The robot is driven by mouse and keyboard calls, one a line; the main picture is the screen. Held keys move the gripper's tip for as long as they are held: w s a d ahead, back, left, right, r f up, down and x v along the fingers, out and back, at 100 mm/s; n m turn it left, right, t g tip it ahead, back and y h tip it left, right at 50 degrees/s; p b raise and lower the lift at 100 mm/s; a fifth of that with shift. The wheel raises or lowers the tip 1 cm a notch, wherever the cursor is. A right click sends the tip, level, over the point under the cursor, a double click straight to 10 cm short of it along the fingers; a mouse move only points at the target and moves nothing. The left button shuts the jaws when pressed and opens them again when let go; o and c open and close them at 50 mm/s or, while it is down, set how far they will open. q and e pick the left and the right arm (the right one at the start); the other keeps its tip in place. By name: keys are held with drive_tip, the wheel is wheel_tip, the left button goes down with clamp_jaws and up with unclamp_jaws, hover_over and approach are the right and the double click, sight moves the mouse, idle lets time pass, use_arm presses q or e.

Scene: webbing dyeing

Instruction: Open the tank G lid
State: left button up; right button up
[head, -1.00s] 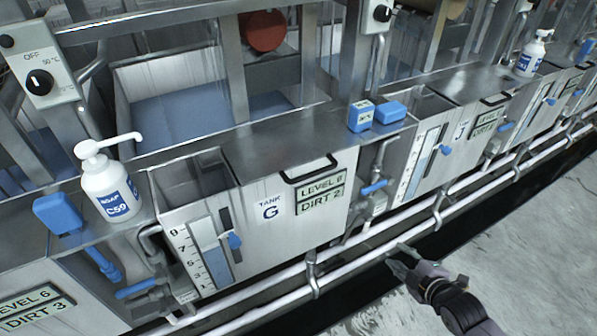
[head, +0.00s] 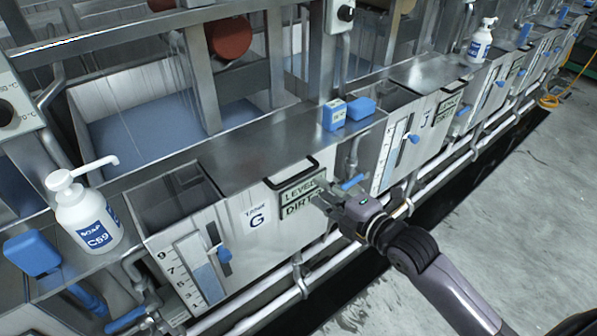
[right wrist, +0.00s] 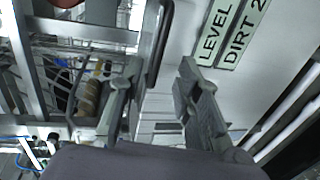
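Tank G is a white steel tank with a "TANK G" label (head: 257,217) on its front. Its flat grey metal lid (head: 240,150) lies level on top and looks shut. A black bar handle (head: 292,173) sits at the lid's front edge; it also shows in the right wrist view (right wrist: 163,45). My right gripper (head: 326,197) is in front of the "LEVEL / DIRT" plates, just right of and below the handle. In the right wrist view its two fingers (right wrist: 160,72) are apart with nothing between them; the handle is beyond the fingertips. My left gripper is not in view.
A white soap bottle (head: 86,215) stands left of the tank. Blue blocks (head: 347,111) sit on the ledge at the lid's right. White pipes (head: 280,305) run low along the tanks. Grey floor (head: 500,190) is clear at right.

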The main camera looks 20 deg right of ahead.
sight(299, 176)
drive_tip(key=p+x, duration=0.1)
drive_tip(key=x, duration=0.8)
drive_tip(key=shift+w, duration=0.15)
drive_tip(key=shift+c, duration=0.2)
clamp_jaws()
idle(0.4)
